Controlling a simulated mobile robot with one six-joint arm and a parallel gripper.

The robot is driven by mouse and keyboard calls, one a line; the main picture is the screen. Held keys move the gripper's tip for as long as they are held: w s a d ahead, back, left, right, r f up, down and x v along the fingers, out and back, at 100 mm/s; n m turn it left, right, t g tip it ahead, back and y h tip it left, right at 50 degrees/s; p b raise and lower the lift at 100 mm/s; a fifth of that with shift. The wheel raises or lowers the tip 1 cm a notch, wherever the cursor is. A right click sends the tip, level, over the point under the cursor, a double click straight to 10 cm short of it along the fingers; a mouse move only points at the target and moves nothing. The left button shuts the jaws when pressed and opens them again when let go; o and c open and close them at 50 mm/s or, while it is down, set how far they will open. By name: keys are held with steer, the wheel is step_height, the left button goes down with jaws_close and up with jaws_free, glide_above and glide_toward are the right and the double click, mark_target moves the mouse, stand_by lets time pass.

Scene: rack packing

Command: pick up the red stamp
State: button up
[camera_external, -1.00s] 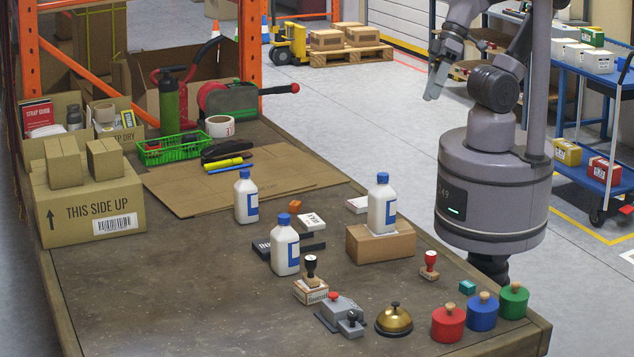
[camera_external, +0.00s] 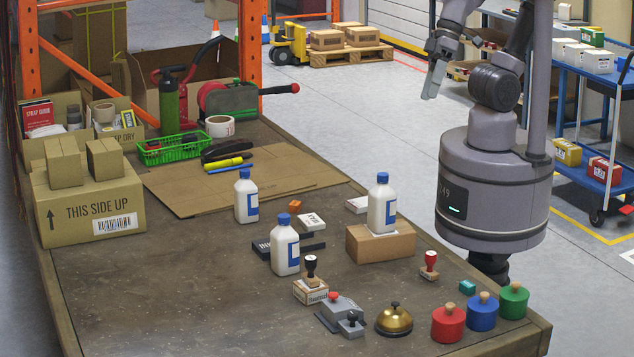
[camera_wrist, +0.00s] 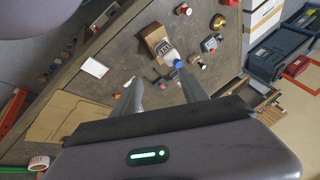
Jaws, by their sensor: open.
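The red stamp (camera_external: 430,264) stands upright on the table near its right edge, with a red handle and a light wooden base. My gripper (camera_external: 432,86) is raised above and beyond the table's far right edge, well apart from the red stamp. In the wrist view my gripper (camera_wrist: 155,84) shows two spread fingers with nothing between them. I cannot tell for certain which small item there is the red stamp.
White bottles (camera_external: 285,247) stand mid-table, one on a cardboard box (camera_external: 380,244) behind the red stamp. The front left table is clear.

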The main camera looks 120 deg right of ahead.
steer(key=w+a+m+g+p, duration=0.1)
steer(key=w+a+g+p, duration=0.15)
steer(key=w+a, duration=0.5)
steer(key=m+g+h+b, duration=0.2)
steer(key=g+b, duration=0.1)
steer(key=b, duration=0.1)
glide_above(431, 253)
steer(key=f, duration=2.6)
steer(key=shift+w+a, duration=0.2)
steer(key=shift+w, duration=0.15)
steer(key=f+b, duration=0.1)
steer(key=f, duration=0.1)
steer(key=f+b, duration=0.1)
steer(key=f, duration=0.3)
steer(key=shift+s+d+b, duration=0.2)
steer(key=shift+s+b, duration=0.15)
steer(key=shift+b, duration=0.05)
steer(key=shift+r, duration=0.1)
steer(key=shift+c, duration=0.9)
jaws_close()
